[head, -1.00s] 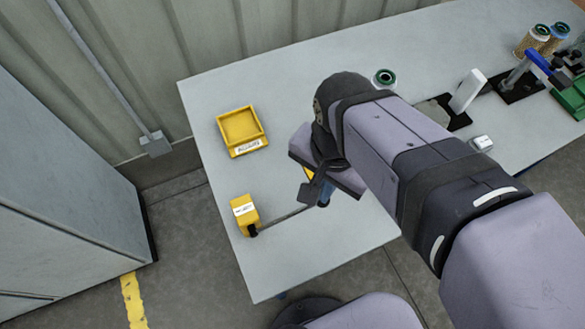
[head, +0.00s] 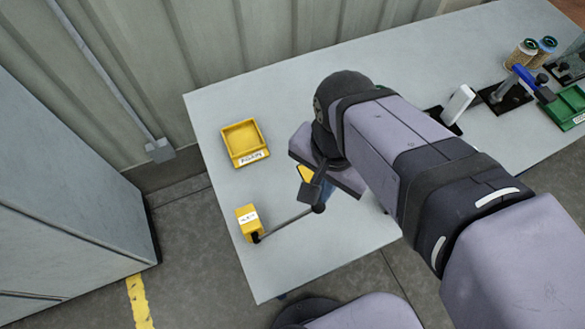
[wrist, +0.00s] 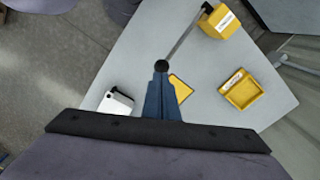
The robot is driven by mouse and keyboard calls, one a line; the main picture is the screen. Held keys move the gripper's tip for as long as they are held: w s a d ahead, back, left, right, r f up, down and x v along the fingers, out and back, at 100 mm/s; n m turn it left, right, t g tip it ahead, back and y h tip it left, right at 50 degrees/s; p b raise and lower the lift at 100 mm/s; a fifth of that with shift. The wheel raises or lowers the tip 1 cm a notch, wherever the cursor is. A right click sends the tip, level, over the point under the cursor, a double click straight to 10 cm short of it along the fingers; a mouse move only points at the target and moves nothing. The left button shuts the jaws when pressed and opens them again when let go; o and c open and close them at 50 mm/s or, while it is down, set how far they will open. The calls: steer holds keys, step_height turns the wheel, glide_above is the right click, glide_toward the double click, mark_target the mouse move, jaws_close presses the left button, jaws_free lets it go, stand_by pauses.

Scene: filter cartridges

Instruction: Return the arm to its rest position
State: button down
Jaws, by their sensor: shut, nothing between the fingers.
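My gripper (head: 324,198) hangs above the front left part of the grey table (head: 224,268). In the wrist view its blue fingers (wrist: 162,84) are together, with nothing seen held between them. A black knob on a thin rod (wrist: 181,42) shows right at the fingertips. The rod runs to a yellow block with a white label (head: 249,222), which also shows in the wrist view (wrist: 219,21). I cannot tell whether the fingers touch the knob.
A yellow labelled tray (head: 264,136) stands behind the block. A yellow piece (wrist: 181,89) is partly hidden by the fingers. A white block (wrist: 116,102) lies beside them. Jars (head: 522,54) and a green bin (head: 568,106) stand far right. A grey cabinet (head: 70,195) is at left.

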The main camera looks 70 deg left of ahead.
stand_by(0.3)
steer(key=w+d+f+m, duration=0.2)
steer(key=w+d, duration=0.6)
steer(key=w, duration=0.1)
steer(key=w+d+f+m, duration=0.1)
steer(key=w+d+f, duration=0.1)
steer(key=w+d, duration=0.65)
steer(key=d+f+m, duration=0.1)
steer(key=d+f, duration=0.1)
steer(key=d, duration=0.8)
steer(key=d+f+m, duration=0.2)
steer(key=d, duration=0.8)
steer(key=shift+d+f, duration=0.2)
steer(key=shift+d, duration=0.1)
steer(key=shift+w, duration=0.1)
